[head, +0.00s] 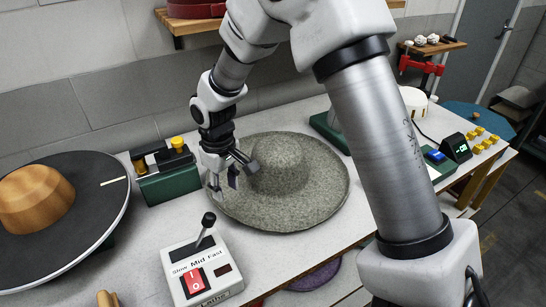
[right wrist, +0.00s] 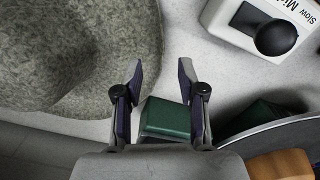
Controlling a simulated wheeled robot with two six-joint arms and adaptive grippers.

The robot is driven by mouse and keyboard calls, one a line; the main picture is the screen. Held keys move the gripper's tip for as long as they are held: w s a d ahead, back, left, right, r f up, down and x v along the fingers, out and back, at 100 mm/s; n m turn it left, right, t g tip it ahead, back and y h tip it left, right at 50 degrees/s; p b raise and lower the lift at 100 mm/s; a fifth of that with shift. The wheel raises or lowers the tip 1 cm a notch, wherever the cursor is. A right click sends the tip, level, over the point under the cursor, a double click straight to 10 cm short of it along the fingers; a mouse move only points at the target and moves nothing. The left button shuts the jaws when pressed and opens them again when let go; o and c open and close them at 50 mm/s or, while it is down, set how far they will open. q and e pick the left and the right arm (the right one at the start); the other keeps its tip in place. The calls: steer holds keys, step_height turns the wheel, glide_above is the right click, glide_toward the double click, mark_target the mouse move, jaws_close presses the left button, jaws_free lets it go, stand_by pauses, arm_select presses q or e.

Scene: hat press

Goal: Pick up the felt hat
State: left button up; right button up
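The felt hat (head: 305,200) is grey and speckled, with a round crown and a wide brim. It lies crown up on the white worktop, right of centre in the head view. In the right wrist view the hat (right wrist: 60,50) fills the upper left. My right gripper (head: 238,172) is above the hat's left brim in the head view. In the right wrist view its fingers (right wrist: 161,72) are spread and empty, with bare worktop between the tips. My left gripper is not in view.
A control box (head: 200,275) with a lever and red switch stands in front of the hat. A green block device (head: 168,185) is to the left, near a dark disc (head: 95,215) bearing a wooden hat block (head: 35,200). A green digital display (head: 456,148) is at right.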

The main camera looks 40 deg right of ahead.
glide_above(227, 211)
steer(key=f, duration=0.2)
steer(key=d+f, duration=0.1)
steer(key=f, duration=0.1)
steer(key=shift+w+f+p, duration=0.1)
steer(key=shift+w+p, duration=0.2)
steer(key=shift+p, duration=0.05)
steer(key=f, duration=0.2)
steer(key=s+a+f, duration=0.1)
steer(key=shift+f+p, duration=0.3)
steer(key=shift+p, duration=0.05)
steer(key=shift+w+d+f, duration=0.1)
steer(key=shift+w+f, duration=0.2)
steer(key=shift+f, duration=0.15)
steer(key=shift+s+r, duration=0.1)
steer(key=shift+r, duration=0.05)
jaws_close()
